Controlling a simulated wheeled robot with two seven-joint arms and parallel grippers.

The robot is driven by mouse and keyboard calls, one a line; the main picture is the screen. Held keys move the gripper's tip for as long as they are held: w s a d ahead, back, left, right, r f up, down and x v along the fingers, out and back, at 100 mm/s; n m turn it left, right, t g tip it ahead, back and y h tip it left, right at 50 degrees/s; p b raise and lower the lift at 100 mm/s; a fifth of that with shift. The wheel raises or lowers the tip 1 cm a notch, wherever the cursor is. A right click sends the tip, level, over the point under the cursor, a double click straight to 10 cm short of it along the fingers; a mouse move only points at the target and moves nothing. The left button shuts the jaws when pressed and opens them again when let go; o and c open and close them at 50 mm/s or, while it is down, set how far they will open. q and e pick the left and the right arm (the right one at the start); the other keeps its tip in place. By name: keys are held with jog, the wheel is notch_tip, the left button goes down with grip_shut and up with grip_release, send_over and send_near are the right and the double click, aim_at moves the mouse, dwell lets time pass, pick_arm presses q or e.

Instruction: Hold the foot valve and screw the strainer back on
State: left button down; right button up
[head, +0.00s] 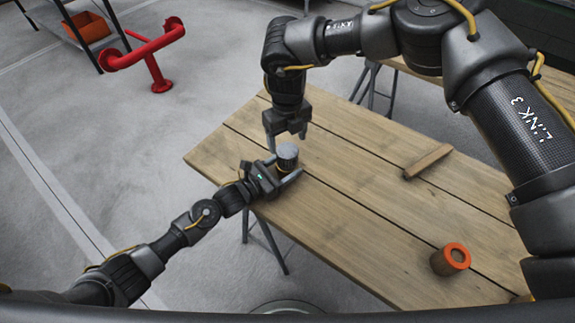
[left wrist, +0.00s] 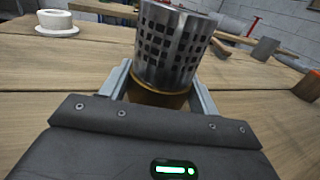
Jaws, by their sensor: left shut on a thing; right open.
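The strainer (left wrist: 172,45) is a grey metal cylinder with rows of square holes. It stands upright on top of the brass foot valve (left wrist: 155,97); whether its thread is engaged cannot be told. In the head view the strainer (head: 287,153) is at the table's left part, near the front edge. My left gripper (head: 285,172) is shut around the foot valve, one finger on each side, below the strainer. My right gripper (head: 287,141) points down just above and behind the strainer, fingers apart, empty. The lower part of the valve is hidden by the left gripper.
The wooden table (head: 350,215) is mostly clear. A wooden bar (head: 428,161) lies right of centre, and an orange-topped cylinder (head: 457,255) is near the front right. A white flanged piece (left wrist: 57,24) shows in the left wrist view. A red pipe stand (head: 155,60) is on the floor.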

aim_at(288, 150)
jog(key=shift+f, duration=3.8)
jog(key=c, duration=1)
jog(key=o, duration=1.2)
jog(key=shift+r, duration=0.1)
notch_tip(288, 150, up, 12)
jog(key=shift+f, duration=0.1)
